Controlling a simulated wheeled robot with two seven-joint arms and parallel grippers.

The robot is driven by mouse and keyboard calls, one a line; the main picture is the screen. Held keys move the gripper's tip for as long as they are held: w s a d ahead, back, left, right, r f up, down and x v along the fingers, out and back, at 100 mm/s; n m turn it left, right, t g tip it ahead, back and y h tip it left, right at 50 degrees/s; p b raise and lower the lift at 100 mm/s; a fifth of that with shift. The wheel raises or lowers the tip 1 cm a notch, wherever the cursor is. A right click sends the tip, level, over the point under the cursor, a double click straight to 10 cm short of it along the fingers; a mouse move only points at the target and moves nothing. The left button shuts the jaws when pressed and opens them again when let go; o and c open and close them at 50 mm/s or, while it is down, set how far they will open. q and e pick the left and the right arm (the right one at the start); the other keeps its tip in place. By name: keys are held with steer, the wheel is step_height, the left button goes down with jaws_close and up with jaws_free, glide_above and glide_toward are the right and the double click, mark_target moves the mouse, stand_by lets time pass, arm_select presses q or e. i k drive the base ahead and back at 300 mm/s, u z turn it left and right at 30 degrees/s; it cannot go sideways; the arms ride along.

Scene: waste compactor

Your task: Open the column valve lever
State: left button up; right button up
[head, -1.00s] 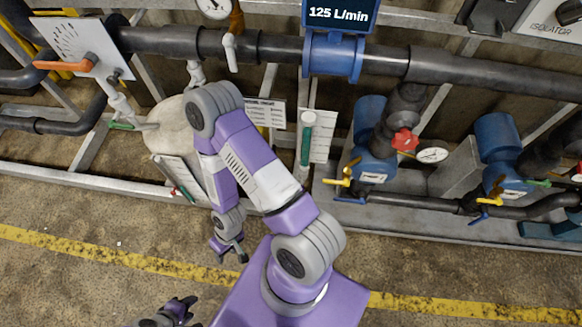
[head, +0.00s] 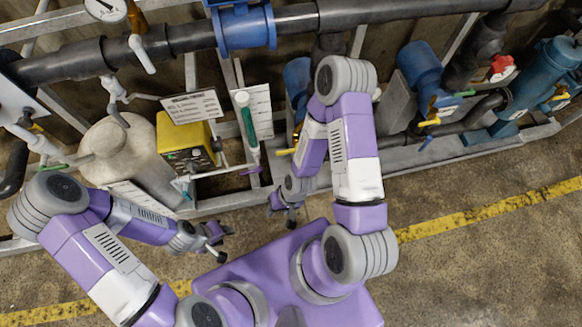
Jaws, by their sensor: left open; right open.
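A clear column with green contents (head: 247,118) stands upright before a white printed card. My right gripper (head: 284,214) is open and empty, below and right of the column, and touches no lever. My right forearm hides part of the pipework right of the column.
A yellow pump box (head: 185,142) and a pale tank (head: 118,150) stand left of the column. Blue pumps (head: 420,75) with yellow-handled valves stand to the right. A grey frame rail (head: 455,155) runs along the front.

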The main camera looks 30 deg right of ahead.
mark_target(259, 169)
steer(key=z, duration=0.25)
steer(key=k, duration=1.1)
steer(key=z, duration=0.8)
steer(key=i, duration=0.95)
steer(key=u, duration=0.65)
